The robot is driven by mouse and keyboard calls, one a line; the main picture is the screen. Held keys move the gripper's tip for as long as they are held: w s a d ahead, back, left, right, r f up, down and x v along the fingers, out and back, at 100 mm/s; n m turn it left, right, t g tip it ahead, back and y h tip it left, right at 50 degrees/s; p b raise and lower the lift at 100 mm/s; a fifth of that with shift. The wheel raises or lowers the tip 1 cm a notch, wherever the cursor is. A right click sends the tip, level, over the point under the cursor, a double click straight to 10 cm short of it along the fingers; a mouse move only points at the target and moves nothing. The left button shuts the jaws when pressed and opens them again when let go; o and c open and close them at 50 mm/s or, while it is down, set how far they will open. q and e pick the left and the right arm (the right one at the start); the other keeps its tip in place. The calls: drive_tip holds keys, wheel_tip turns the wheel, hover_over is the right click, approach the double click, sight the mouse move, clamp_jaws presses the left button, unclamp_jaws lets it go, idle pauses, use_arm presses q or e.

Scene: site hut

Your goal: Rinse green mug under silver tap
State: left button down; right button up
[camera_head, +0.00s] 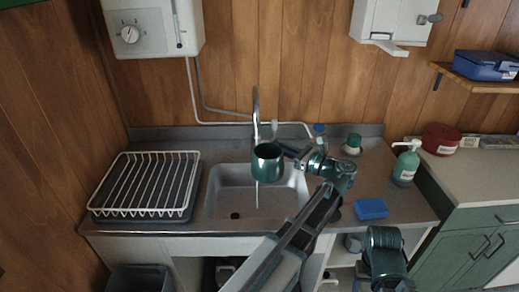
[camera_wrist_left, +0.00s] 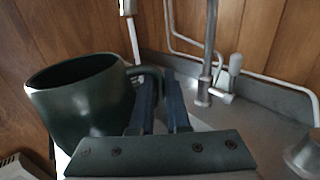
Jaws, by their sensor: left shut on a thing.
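The dark green mug (camera_head: 267,165) is held above the sink basin (camera_head: 225,192), its mouth up. My left gripper (camera_head: 288,150) is shut on the mug's handle from the right. In the left wrist view the mug (camera_wrist_left: 85,105) fills the left side, its handle between the blue fingers (camera_wrist_left: 161,105). The silver tap (camera_head: 256,108) rises behind the mug; its base and lever show in the left wrist view (camera_wrist_left: 210,85). A thin pale stream (camera_head: 257,197) shows below the mug; whether it passes behind or leaves the mug I cannot tell.
A white dish rack (camera_head: 150,180) stands left of the sink. Right of it are a blue sponge (camera_head: 371,209), a green soap bottle (camera_head: 405,166) and a green-and-white item (camera_head: 353,143). A white water heater (camera_head: 150,28) hangs on the wall at upper left.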

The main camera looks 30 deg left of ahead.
use_arm(q)
drive_tip(key=shift+r, duration=0.1)
use_arm(e)
drive_tip(key=shift+r, duration=0.1)
use_arm(q)
drive_tip(key=s+d+r+p, duration=0.3)
drive_tip(key=r+p, duration=0.1)
drive_tip(key=shift+s+d, duration=0.15)
drive_tip(key=shift+d, duration=0.25)
use_arm(e)
drive_tip(key=shift+r, duration=1.95)
use_arm(q)
drive_tip(key=shift+f, duration=0.1)
use_arm(e)
drive_tip(key=shift+c, duration=0.2)
